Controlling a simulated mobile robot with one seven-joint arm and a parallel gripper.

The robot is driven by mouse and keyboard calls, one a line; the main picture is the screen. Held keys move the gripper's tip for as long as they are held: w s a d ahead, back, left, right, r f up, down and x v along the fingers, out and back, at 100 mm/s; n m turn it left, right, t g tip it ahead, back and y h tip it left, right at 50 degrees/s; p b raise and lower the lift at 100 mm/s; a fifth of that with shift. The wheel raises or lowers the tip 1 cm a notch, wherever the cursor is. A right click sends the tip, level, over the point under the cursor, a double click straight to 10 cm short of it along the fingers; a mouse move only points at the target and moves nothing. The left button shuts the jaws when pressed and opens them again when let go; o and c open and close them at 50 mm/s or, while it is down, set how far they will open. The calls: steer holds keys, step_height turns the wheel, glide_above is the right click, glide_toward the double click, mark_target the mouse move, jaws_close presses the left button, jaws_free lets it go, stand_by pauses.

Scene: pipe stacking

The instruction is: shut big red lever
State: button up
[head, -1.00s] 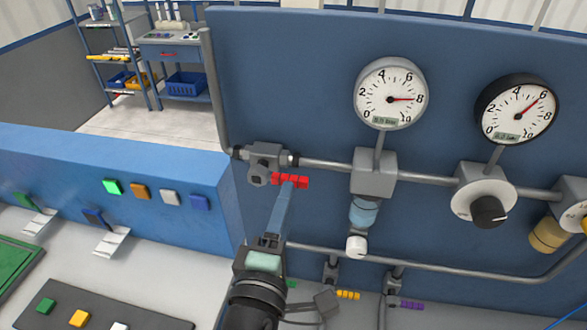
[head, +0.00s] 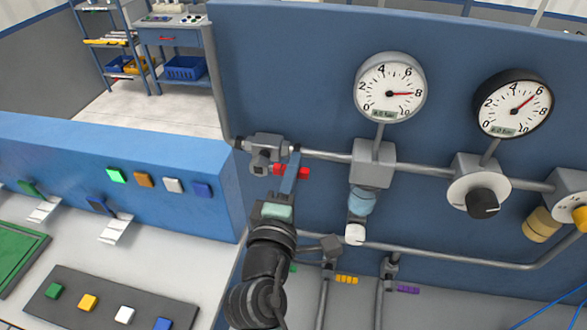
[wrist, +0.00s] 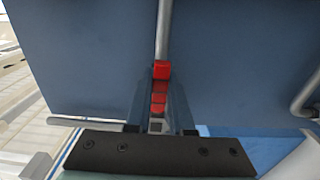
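The big red lever (head: 304,173) sticks out to the right, below the grey valve (head: 264,147) on the upper pipe at the left of the blue panel. My gripper (head: 294,155) reaches up to it from below, and its fingers cross in front of the lever and hide its middle. In the wrist view the red lever (wrist: 161,70) runs between the two fingers of my gripper (wrist: 160,88). The fingers stand apart on either side of it, with narrow gaps. Contact is hard to judge.
The upper pipe (head: 325,154) passes close behind my fingertips. A valve with a blue collar and white end (head: 356,232) hangs to the right. Smaller levers, yellow (head: 347,280) and purple (head: 408,290), sit lower. A blue console with coloured buttons (head: 172,185) stands left.

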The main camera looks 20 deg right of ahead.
jaws_close()
stand_by(0.9)
steer(key=shift+f, duration=0.15)
steer(key=f+m+b, duration=0.1)
steer(key=m+b, duration=0.1)
steer(key=b, duration=0.1)
steer(key=shift+f+b, duration=0.2)
steer(key=shift+b, duration=0.1)
steer(key=w+a+f+m+b, duration=0.3)
steer(key=a+f+m+b, duration=0.1)
steer(key=m+b, duration=1.2)
steer(key=b, duration=0.4)
steer(key=shift+w+a+f, duration=0.15)
steer(key=shift+a+f, duration=0.05)
steer(key=shift+a, duration=0.2)
steer(key=shift+r+b, duration=0.1)
steer(key=shift+b, duration=0.2)
steer(key=shift+a, duration=0.1)
